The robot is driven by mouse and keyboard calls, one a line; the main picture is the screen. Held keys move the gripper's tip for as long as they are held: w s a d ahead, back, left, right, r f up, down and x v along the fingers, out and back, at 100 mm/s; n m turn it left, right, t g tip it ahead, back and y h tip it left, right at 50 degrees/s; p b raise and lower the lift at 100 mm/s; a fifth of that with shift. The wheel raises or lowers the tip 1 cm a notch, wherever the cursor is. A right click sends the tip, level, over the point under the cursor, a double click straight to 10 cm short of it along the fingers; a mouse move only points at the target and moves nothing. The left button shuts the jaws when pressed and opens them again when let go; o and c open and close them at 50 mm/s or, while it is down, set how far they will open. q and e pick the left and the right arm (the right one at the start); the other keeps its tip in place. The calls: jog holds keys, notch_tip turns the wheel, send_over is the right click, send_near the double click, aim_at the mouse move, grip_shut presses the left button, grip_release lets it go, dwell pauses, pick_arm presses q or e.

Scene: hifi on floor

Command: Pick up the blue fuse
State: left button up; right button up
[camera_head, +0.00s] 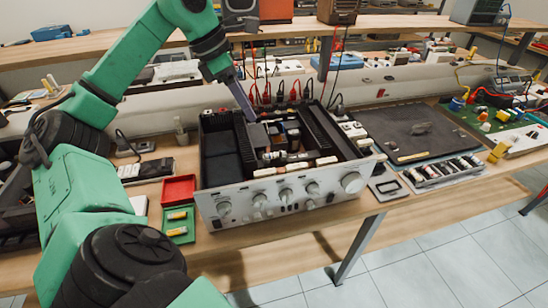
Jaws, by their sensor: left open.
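The open hifi amplifier (293,204) stands on the workbench, with its silver knobbed front facing me. Inside its black case are dark blocks, small boards and pale cylindrical parts (284,156). I cannot make out a blue fuse for certain. A small green tray (180,238) at the amplifier's front left holds yellow-ended pieces, and a red tray (179,190) behind it looks empty. My left gripper (251,117) is open and points down over the left middle of the amplifier's interior; its fingers show as a narrow grey shape. I cannot tell whether it touches anything there. My right gripper is not in view.
A dark mat (400,132) lies right of the amplifier, with a tray of small cylinders (440,170) in front of it. A green circuit board (492,120) is farther right. Red and black cables hang behind the amplifier.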

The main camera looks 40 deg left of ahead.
pick_arm(q)
jog(key=f, duration=0.1)
jog(key=b, duration=0.3)
send_near(274, 153)
jog(key=x, duration=0.8)
jog(key=shift+d+f, duration=0.1)
grip_shut()
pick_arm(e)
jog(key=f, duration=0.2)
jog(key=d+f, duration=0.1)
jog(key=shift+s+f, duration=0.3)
